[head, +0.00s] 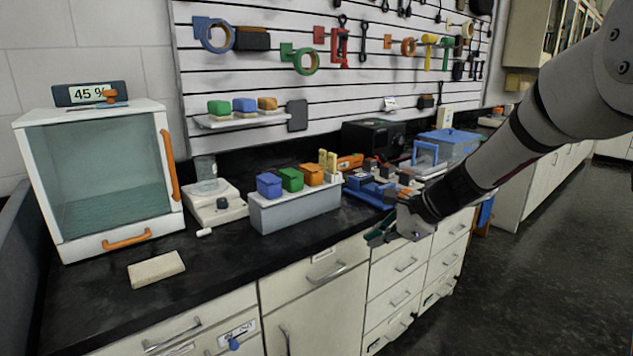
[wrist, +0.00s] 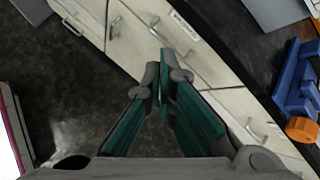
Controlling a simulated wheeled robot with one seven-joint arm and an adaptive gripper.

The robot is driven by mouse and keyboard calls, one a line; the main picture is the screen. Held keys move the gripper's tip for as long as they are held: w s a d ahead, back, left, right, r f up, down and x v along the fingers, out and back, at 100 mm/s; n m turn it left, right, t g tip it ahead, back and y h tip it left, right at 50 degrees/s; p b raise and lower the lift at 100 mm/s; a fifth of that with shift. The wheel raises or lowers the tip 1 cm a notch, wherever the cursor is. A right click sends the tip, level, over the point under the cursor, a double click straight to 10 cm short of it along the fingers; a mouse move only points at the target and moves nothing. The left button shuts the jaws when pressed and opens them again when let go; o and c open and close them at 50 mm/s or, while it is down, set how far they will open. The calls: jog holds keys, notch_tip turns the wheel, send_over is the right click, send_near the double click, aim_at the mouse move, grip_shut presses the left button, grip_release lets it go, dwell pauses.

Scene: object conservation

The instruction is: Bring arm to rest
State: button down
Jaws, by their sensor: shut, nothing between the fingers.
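My gripper (head: 378,237) is at the end of my arm, which reaches in from the right in the head view. It hangs by the front edge of the black counter, in front of the white drawers. In the wrist view its green fingers (wrist: 159,88) meet at the tips, with nothing between them. Below the fingers the wrist view shows drawer fronts (wrist: 185,50) and dark floor.
A grey box (head: 295,212) with blue, green and orange blocks stands on the counter left of my gripper. A blue tool (head: 368,190) lies just behind it. A glass-front cabinet (head: 100,180) stands at the left. Open floor (head: 560,250) lies at the right.

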jog(key=s+a+r+n+g+h, duration=0.1)
jog(key=s+r+n, duration=0.35)
jog(key=s, duration=0.55)
jog(key=s+a+r+n+g+h, duration=0.1)
jog(key=s+a+r+n+g, duration=0.15)
jog(key=s+n, duration=0.45)
jog(key=s+d+f+n+h, duration=0.15)
jog(key=s+d+n, duration=0.25)
jog(key=s, duration=0.9)
jog(key=s+d+n+h, duration=0.3)
jog(key=s+d+n, duration=0.1)
jog(key=s, duration=0.8)
notch_tip(320, 180, up, 14)
jog(key=t+p, duration=0.2)
jog(key=p, duration=1)
jog(key=shift+r+p, duration=0.2)
jog(key=shift+p, duration=0.1)
